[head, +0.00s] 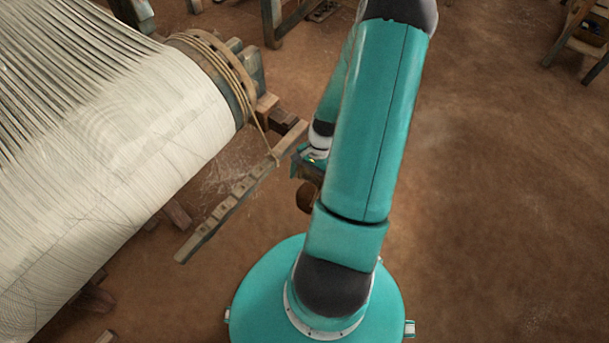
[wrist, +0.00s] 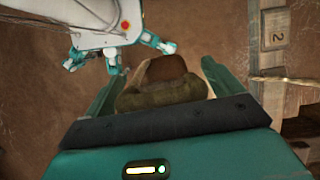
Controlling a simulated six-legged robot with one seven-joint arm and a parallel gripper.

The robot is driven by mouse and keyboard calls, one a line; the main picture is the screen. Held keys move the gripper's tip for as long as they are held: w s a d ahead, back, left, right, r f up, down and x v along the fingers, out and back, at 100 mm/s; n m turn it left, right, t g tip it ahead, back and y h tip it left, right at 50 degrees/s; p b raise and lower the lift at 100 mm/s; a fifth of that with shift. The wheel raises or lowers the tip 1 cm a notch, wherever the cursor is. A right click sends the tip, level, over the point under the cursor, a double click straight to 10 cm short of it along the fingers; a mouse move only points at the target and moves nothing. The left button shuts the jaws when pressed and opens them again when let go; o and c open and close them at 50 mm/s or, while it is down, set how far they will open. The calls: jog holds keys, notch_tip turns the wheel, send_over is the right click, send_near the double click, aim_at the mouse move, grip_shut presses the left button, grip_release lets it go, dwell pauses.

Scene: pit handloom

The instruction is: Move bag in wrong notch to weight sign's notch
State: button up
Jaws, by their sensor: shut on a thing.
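My gripper (wrist: 165,80) is shut on a bag (wrist: 160,93), with a teal finger on each side of it. The bag has an olive-brown part near the palm and a darker brown part beyond. In the head view the brown bag (head: 304,198) hangs under my gripper (head: 308,165), partly hidden by my arm. The notched wooden bar (head: 232,205) slants down to the left, and the bag is to its right, apart from it. Other signs are not readable.
The loom's beam with pale warp threads (head: 110,150) fills the left. A rope (head: 215,55) wraps the beam end and runs down to the bar; it also crosses the wrist view (wrist: 290,78). Wooden frames stand at the back. The earth floor (head: 500,200) at right is clear.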

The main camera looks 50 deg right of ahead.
jog(key=s+d+r, duration=0.1)
jog(key=s, duration=1.4)
jog(key=shift+s+d, duration=0.15)
jog(key=shift+d, duration=0.15)
dwell(0.9)
dwell(0.8)
